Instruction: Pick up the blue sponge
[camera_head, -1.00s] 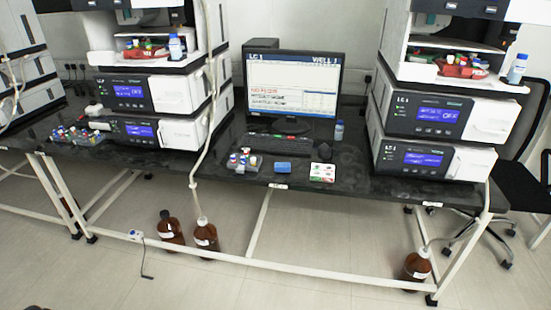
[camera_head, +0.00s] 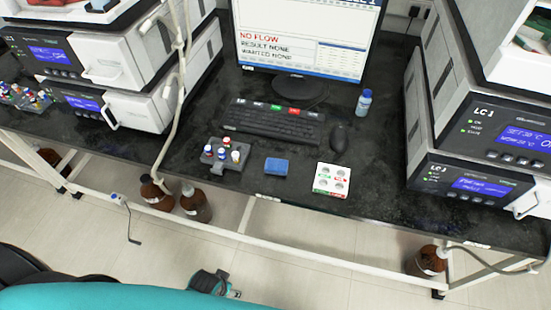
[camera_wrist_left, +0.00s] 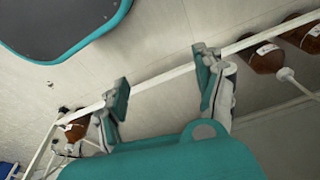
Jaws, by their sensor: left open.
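The blue sponge (camera_head: 276,165) is a small flat block on the dark bench top, near the front edge in the head view. It lies between a grey vial rack and a white card. In the head view, part of my left gripper (camera_head: 214,284) shows low at the bottom, well below and in front of the bench. In the left wrist view my left gripper (camera_wrist_left: 162,92) is open with its two teal-padded fingers apart and nothing between them. The sponge is not seen in the wrist view. My right gripper is not in view.
A vial rack (camera_head: 225,154) stands left of the sponge, and a white card with round marks (camera_head: 332,180) lies right. A keyboard (camera_head: 272,122), mouse (camera_head: 338,136) and monitor (camera_head: 305,45) are behind. Instrument stacks flank the space. Brown bottles (camera_head: 196,206) stand under the bench.

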